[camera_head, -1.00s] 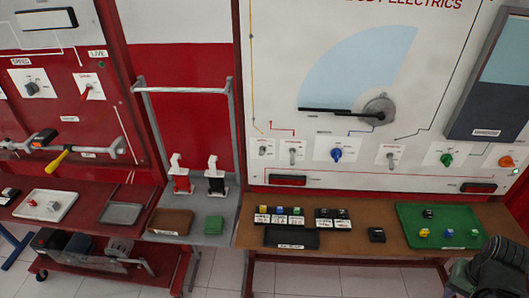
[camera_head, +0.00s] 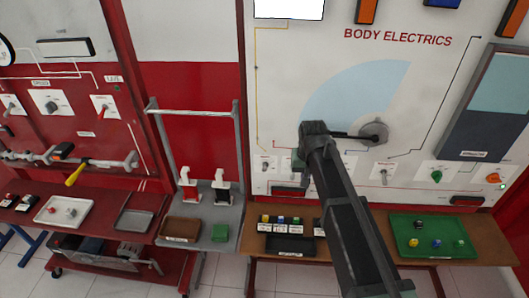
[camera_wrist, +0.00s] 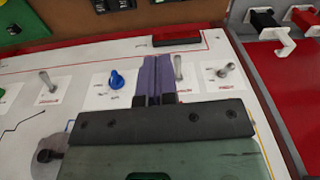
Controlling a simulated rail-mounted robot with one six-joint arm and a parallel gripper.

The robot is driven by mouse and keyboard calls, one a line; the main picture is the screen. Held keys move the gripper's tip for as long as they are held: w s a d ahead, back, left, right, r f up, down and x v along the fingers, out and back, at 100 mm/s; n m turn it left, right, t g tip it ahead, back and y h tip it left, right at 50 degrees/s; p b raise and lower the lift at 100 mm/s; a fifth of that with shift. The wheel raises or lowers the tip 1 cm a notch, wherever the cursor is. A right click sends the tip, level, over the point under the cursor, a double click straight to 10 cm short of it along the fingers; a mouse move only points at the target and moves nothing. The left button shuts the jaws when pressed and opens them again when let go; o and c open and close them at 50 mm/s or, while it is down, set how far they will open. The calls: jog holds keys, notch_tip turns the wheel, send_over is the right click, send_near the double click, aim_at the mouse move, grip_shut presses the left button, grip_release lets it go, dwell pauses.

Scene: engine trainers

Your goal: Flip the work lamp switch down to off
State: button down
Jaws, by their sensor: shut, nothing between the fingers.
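The white body electrics panel (camera_head: 270,60) carries a row of toggle switches and knobs; the labels are too small to read, so I cannot tell which is the work lamp switch. In the wrist view, upside down to the head view, one silver toggle (camera_wrist: 180,68) stands just right of my gripper (camera_wrist: 157,62). Another toggle (camera_wrist: 224,70) is further right, and a third (camera_wrist: 46,80) is left of the blue knob (camera_wrist: 116,79). My gripper's purple fingers are shut and empty, between the blue knob and the nearest toggle. In the head view my arm hides part of the row.
A green knob (camera_head: 436,175) and an orange knob (camera_head: 493,178) are right on the panel. A red-black block (camera_wrist: 178,38) sits by the row. Below is a wooden bench with a green tray (camera_head: 400,252). A metal frame (camera_head: 192,113) stands left.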

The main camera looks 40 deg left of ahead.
jog(key=p, duration=0.1)
send_near(265, 167)
jog(key=s+d+r, duration=0.3)
jog(key=d, duration=0.1)
jog(key=w+a, duration=0.3)
jog(key=shift+m+y, duration=0.4)
jog(key=f+b, duration=0.3)
jog(key=a+f+b, duration=0.1)
jog(key=f+b, duration=0.6)
jog(key=shift+w+a+f, duration=0.15)
jog(key=shift+w+f, duration=0.1)
jog(key=shift+w, duration=0.05)
jog(key=shift+r, duration=0.15)
jog(key=shift+s+t, duration=0.15)
jog(key=shift+t, duration=0.15)
